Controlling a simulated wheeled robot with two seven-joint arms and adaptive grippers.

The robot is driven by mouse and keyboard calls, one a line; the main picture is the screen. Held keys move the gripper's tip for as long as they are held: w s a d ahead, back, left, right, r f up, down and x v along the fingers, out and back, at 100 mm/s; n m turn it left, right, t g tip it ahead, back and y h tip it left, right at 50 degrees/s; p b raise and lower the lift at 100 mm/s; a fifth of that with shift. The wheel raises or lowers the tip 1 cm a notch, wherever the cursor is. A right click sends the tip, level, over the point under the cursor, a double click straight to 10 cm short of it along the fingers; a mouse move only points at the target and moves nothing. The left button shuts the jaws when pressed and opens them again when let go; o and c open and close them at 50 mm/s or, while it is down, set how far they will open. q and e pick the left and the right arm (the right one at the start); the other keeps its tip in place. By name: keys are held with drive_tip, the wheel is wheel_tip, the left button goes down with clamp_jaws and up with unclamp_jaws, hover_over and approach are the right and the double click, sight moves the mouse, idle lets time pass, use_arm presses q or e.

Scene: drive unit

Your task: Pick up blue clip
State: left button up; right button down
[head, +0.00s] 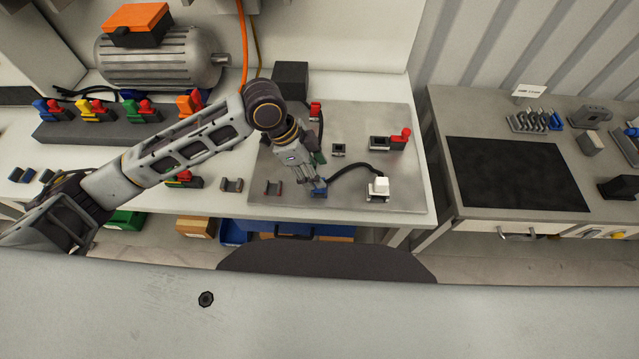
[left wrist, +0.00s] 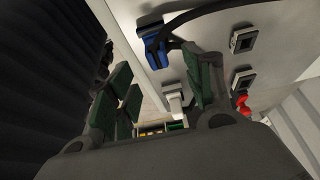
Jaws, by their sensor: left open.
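The blue clip (head: 319,192) sits on the grey metal plate (head: 280,200) near its front edge, with a black cable close by. It also shows in the left wrist view (left wrist: 153,48), at the top, beside the dark cable. My left gripper (head: 311,183) reaches down over the plate, with its fingertips close to the clip and partly hiding it. In the left wrist view the gripper (left wrist: 163,84) has its green-padded fingers spread apart, with nothing held between them. I cannot tell whether a finger touches the clip. My right gripper is not in view.
The plate also carries a white plug-like block (head: 378,188) to the right, a red-handled clamp (head: 400,137) and small dark sockets (head: 338,150). A motor (head: 160,60) and a rack of coloured clips (head: 100,125) stand at left. A second bench (head: 450,205) is at right.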

use_arm(q)
drive_tip(key=shift+d+f, duration=0.15)
drive_tip(key=shift+f, duration=0.2)
drive_tip(key=shift+p+x, duration=0.45)
drive_tip(key=shift+x, duration=2.15)
drive_tip(key=shift+s, duration=0.1)
drive_tip(key=c, duration=1)
drive_tip(key=shift+r+b, duration=0.35)
drive_tip(key=shift+r, duration=4.65)
